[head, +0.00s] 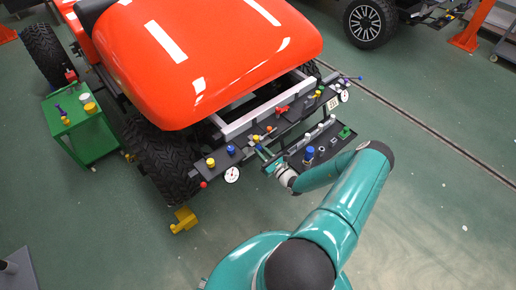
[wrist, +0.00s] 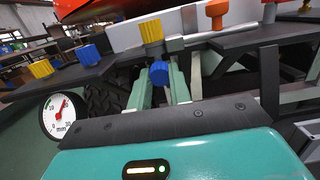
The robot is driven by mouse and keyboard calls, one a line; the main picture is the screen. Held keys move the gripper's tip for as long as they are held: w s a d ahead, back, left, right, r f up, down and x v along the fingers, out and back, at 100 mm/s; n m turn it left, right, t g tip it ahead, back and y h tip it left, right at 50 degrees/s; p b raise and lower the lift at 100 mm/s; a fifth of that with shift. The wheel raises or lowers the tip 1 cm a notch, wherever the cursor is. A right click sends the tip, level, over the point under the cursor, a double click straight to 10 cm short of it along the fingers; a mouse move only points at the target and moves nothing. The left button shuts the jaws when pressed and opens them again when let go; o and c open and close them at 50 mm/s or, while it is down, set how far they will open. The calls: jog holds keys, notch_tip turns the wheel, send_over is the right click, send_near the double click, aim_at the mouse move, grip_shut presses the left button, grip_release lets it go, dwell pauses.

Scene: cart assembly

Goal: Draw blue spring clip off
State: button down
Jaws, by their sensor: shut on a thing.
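The blue spring clip (wrist: 159,72) appears in the wrist view as a small blue block between the tips of my gripper (wrist: 161,82). The two teal fingers are closed on it from left and right. A yellow ribbed piece (wrist: 152,33) stands just behind and above it, and I cannot tell whether the two touch. In the head view my gripper (head: 263,153) reaches the front of the dark bumper panel (head: 248,147). The held clip is too small to make out there.
A blue block (wrist: 90,53), a yellow block (wrist: 42,68) and a round gauge (wrist: 62,116) are left of my fingers. A dark tray (head: 325,147) with several small parts lies close right of my gripper. A green cart (head: 92,135) stands at left.

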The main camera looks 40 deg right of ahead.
jog(key=shift+s, duration=0.3)
jog(key=s, duration=0.5)
jog(key=shift+s+d+f, duration=0.1)
jog(key=shift+s+f, duration=0.15)
jog(key=shift+f, duration=0.15)
